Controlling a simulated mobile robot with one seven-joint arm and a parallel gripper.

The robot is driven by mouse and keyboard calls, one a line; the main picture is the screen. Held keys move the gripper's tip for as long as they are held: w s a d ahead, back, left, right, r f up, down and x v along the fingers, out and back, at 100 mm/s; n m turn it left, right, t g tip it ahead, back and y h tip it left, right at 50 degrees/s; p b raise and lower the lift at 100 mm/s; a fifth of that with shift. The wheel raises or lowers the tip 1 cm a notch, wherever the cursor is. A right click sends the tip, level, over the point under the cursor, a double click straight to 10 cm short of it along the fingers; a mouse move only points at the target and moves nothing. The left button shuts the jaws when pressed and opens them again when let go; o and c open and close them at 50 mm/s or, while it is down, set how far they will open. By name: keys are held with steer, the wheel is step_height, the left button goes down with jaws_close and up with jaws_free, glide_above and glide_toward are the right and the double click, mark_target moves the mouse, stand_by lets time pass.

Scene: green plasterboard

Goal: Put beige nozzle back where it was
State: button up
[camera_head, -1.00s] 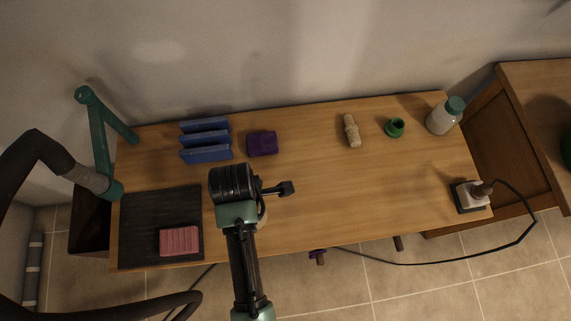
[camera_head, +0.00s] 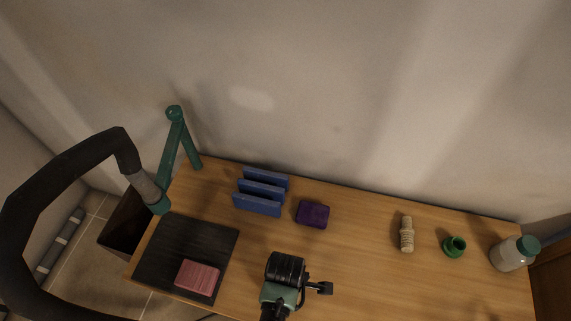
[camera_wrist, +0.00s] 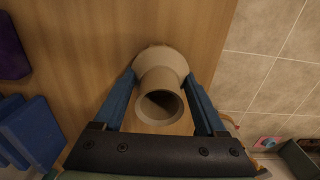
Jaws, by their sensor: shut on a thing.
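The beige nozzle (camera_wrist: 160,83) is a short round tube with a wider collar. In the wrist view its open mouth faces the camera. My gripper (camera_wrist: 160,76) is shut on it, with one blue finger at each side. The nozzle is over the wooden table near its edge; I cannot tell whether it touches the top. In the head view my black and green wrist (camera_head: 285,268) is right of the pink block (camera_head: 197,277) and hides the fingers and nozzle.
A green jointed stand (camera_head: 172,150) with a thick black hose (camera_head: 60,180) is at left. The dark mat (camera_head: 185,245), blue rack (camera_head: 262,193) and purple block (camera_head: 312,214) are nearby. A cork-like piece (camera_head: 406,236), green cup (camera_head: 455,247) and jar (camera_head: 508,255) stand right. The table (camera_head: 360,225) between is clear.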

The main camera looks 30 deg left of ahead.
steer(key=shift+f, duration=0.15)
steer(key=o, duration=1.1)
steer(key=shift+o, duration=0.2)
step_height(320, 180, up, 12)
steer(key=p, duration=0.1)
steer(key=shift+r, duration=0.2)
